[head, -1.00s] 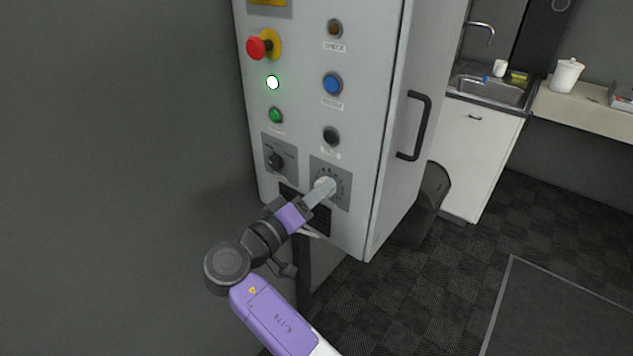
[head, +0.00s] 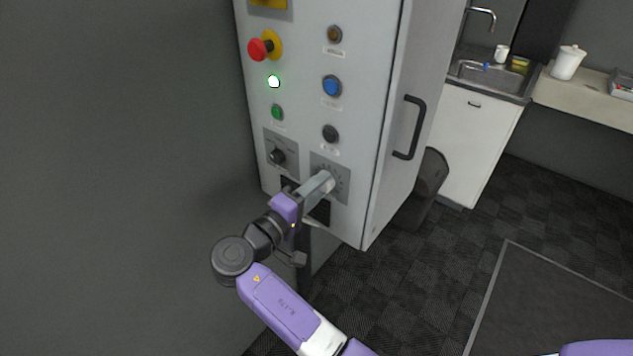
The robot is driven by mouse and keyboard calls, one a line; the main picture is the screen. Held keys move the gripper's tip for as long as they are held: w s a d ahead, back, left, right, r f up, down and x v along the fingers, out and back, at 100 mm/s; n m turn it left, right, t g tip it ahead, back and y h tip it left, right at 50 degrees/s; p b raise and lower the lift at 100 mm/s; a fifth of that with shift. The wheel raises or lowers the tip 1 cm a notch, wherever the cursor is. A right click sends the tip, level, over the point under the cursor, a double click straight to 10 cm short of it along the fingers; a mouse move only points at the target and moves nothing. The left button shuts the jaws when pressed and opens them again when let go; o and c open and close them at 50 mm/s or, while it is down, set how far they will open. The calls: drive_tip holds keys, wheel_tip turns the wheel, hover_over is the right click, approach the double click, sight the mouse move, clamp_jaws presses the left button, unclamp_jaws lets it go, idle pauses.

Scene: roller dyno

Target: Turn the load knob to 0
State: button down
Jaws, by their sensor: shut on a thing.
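The load knob sits on a square grey dial plate (head: 341,172) at the lower right of the control cabinet's front (head: 303,116). My gripper (head: 321,184) is at this dial, its pale fingers shut on the knob. The fingers cover the knob, so its pointer cannot be seen. Scale marks ring the dial, but their numbers are too small to read.
A black rotary switch (head: 277,156) sits left of the dial. Above are a green button (head: 277,112), a lit white-green lamp (head: 273,81), a red emergency stop (head: 258,49), a blue button (head: 331,86) and a black button (head: 330,133). A door handle (head: 412,127) juts from the cabinet's side.

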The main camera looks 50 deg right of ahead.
drive_tip(key=shift+w+a+r, duration=0.1)
drive_tip(key=shift+w, duration=0.05)
drive_tip(key=c, duration=1)
unclamp_jaws()
drive_tip(key=shift+o, duration=0.7)
drive_tip(key=a+b, duration=0.2)
drive_tip(key=a, duration=0.5)
drive_tip(key=shift+a, duration=0.35)
